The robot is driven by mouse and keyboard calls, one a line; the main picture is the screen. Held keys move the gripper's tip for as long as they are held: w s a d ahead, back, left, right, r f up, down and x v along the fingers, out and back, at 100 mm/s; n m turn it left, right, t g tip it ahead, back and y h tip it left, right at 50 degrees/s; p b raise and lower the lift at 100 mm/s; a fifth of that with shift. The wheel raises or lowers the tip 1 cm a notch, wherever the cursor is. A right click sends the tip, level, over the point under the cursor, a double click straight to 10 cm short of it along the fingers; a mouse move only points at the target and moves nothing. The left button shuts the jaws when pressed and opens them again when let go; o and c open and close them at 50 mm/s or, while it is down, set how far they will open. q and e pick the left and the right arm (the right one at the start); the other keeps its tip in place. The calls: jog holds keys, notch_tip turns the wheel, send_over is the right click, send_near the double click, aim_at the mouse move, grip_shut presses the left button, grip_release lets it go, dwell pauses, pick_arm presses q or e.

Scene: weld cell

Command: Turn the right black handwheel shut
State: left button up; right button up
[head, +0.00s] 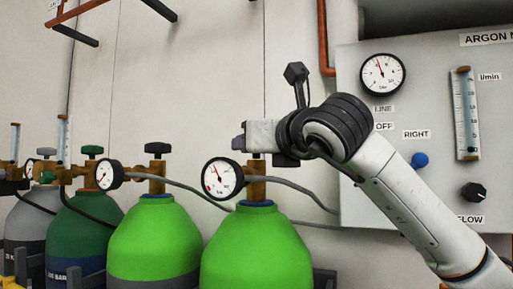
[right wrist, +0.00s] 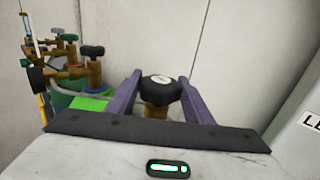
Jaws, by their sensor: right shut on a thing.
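Two bright green cylinders stand side by side in the head view. The right green cylinder (head: 256,250) carries a brass valve (head: 256,189) and a round gauge (head: 222,178). My right gripper (head: 239,142) is over the top of this valve and hides its handwheel there. In the right wrist view the black handwheel (right wrist: 160,89) sits between the two purple fingers of my right gripper (right wrist: 159,92), which is shut on it. The left green cylinder (head: 154,241) has its own black handwheel (head: 158,148), untouched. My left gripper is not in view.
A dark green cylinder (head: 82,238) and a grey one (head: 28,225) stand further left. A grey panel (head: 440,120) with a gauge, flow tube, blue knob (head: 419,160) and black knob (head: 474,192) is at right. Hoses run from the valves towards it.

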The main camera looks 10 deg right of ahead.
jog(key=o, duration=1)
jog(key=shift+o, duration=0.2)
jog(key=s+d+b, duration=0.1)
jog(key=s, duration=0.9)
jog(key=shift+d+b, duration=0.3)
jog(key=shift+d, duration=0.1)
